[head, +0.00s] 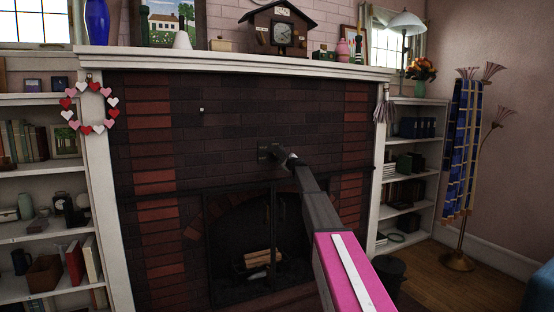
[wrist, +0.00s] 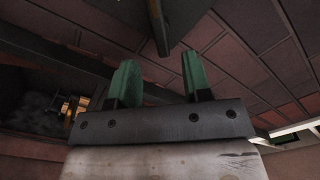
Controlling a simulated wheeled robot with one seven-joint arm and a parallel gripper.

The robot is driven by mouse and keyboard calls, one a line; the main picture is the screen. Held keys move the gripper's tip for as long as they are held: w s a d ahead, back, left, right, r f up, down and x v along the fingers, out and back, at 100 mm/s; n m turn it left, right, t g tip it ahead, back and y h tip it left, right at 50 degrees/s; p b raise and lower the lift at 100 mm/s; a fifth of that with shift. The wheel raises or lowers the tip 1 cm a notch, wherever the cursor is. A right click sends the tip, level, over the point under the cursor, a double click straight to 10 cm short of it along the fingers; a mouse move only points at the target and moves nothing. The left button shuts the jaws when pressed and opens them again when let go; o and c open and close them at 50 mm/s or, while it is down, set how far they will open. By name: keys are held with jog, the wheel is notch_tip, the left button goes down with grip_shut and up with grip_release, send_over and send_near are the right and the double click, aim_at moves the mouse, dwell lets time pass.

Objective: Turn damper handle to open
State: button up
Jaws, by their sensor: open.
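A dark bar (wrist: 158,25), which looks like the damper handle, comes down from the top edge of the wrist view. Its lower end appears in the gap between the fingertips of my gripper (wrist: 157,60). The two green fingers are apart with nothing clamped between them. I cannot tell how far the bar is from the fingers in depth. In the head view my gripper (head: 271,153) is up against or close to the dark brick face above the firebox. There the arm and gripper hide most of the handle, and I cannot make it out clearly.
The firebox (head: 240,245) with logs (head: 263,259) lies below, behind a dark metal screen frame. A white mantel (head: 240,60) with a clock (head: 281,30) and vase (head: 97,22) runs above. Shelves flank both sides. A dark bucket (head: 388,275) stands at right.

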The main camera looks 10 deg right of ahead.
aim_at(278, 157)
jog(key=x, duration=0.9)
jog(key=shift+w+f, duration=0.1)
jog(key=c, duration=0.8)
